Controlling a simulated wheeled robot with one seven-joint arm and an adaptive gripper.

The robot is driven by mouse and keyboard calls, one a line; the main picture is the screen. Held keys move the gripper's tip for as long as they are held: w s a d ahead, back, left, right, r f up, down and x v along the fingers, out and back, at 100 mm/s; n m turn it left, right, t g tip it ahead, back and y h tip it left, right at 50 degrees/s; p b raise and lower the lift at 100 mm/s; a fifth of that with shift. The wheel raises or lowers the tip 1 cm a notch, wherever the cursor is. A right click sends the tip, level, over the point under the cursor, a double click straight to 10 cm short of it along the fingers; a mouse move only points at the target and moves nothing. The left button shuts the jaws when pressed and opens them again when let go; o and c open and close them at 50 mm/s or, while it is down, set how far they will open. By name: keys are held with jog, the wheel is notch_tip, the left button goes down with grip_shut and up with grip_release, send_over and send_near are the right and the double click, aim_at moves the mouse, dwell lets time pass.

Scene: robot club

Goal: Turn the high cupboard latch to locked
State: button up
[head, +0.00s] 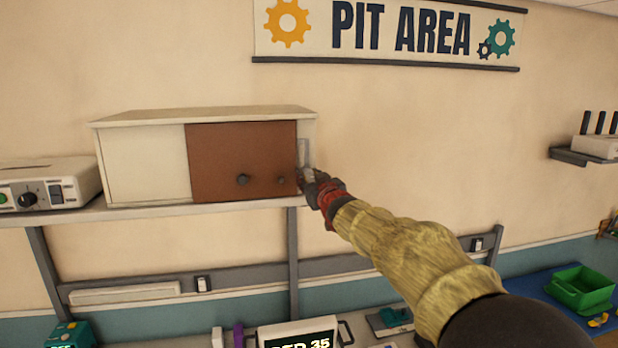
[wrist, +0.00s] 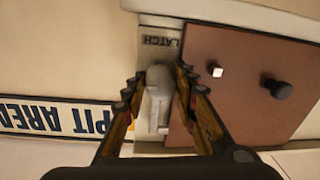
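The high cupboard (head: 145,165) stands on a wall shelf in the head view, with a brown door (head: 225,160) at its right part, lying flat with the front. Beside the door's right edge is a pale plate marked LATCH, which shows upside down in the wrist view. A light grey latch handle (wrist: 158,100) sits on this plate. My gripper (wrist: 160,84) is at the latch, one finger on each side of the handle. The fingers are spread, with a small gap on the left; contact on the right is unclear. In the head view my gripper (head: 308,182) hides most of the latch.
The door bears a dark round knob (wrist: 277,88) and a small pale-faced peg (wrist: 216,71) near the right finger. A white device (head: 55,185) stands left of the cupboard.

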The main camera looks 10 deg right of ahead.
jog(key=c, duration=0.6)
grip_shut()
